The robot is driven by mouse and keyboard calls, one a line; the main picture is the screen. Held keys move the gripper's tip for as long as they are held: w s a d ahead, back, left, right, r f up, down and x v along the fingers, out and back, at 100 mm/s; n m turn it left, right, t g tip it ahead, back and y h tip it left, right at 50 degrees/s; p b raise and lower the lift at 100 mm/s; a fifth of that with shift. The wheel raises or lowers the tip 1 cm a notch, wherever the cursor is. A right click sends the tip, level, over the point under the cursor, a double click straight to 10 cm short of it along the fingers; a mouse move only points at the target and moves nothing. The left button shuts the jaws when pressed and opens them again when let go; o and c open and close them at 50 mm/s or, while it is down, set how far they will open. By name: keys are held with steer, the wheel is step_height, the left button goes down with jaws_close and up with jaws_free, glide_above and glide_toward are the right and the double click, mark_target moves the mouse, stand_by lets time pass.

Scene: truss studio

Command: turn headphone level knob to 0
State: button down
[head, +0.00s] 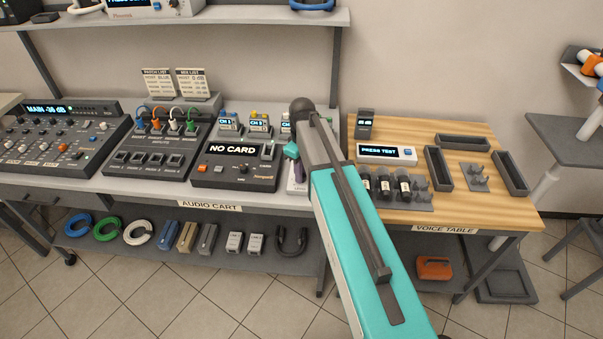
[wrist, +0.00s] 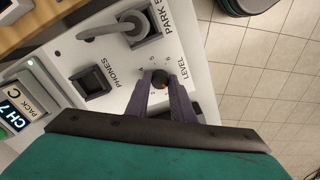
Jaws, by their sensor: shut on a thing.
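The headphone level knob (wrist: 159,77) is a small dark round knob with a reddish mark, on a white panel (wrist: 122,62) labelled PHONES and LEVEL. Several scale numerals show around it; the 0 and the exact pointer position are not clear. My gripper (wrist: 164,82) has its two purple fingers closed around the knob, one on each side. In the head view my gripper (head: 296,172) is at the right end of the audio cart, where my arm hides most of the panel.
On the panel are an empty dark PHONES socket (wrist: 91,84) and a PARK socket (wrist: 143,27) with a grey cable plugged in. A CH 7 pack (wrist: 30,100) stands beside it. The NO CARD unit (head: 238,163) and the wooden voice table (head: 455,200) flank my gripper.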

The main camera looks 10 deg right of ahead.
steer(key=shift+w+r+n, duration=0.1)
steer(key=shift+n, duration=1.9)
steer(key=c, duration=1.5)
jaws_free()
steer(key=shift+c, duration=0.2)
step_height(320, 180, up, 14)
steer(key=b, duration=0.3)
steer(key=shift+f, duration=0.2)
